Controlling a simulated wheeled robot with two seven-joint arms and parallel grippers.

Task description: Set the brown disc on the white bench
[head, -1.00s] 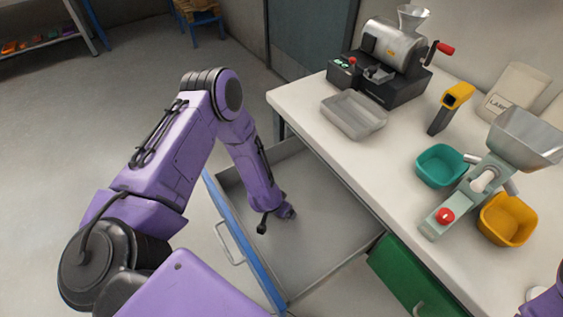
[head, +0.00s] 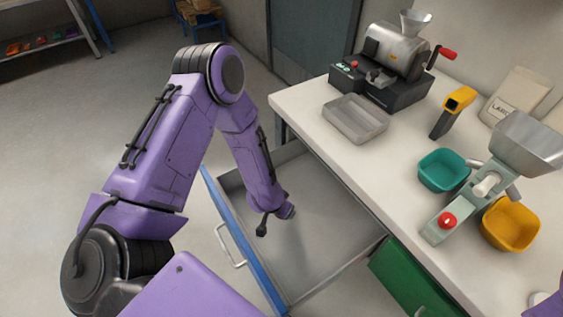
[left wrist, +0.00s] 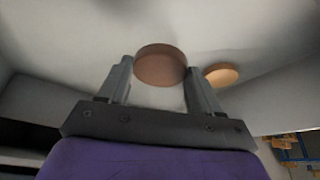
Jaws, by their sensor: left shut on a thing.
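The brown disc (left wrist: 160,68) shows in the left wrist view between the two fingers of my left gripper (left wrist: 158,72), which is shut on it. A lighter, orange-tan disc (left wrist: 221,76) lies just to the right, outside the fingers. In the head view my left arm reaches down into the open grey drawer (head: 325,225); its wrist hides the fingers and the brown disc there. The white bench (head: 390,170) stands to the right of the drawer, with its top above it. My right gripper is not in view.
On the bench are a grey tray (head: 355,120), a roaster-like machine (head: 392,60), a yellow-black handheld device (head: 455,110), a teal bowl (head: 442,171), a grinder (head: 485,187) and an orange bowl (head: 510,225). The bench's front middle is clear. A green drawer (head: 410,280) is below.

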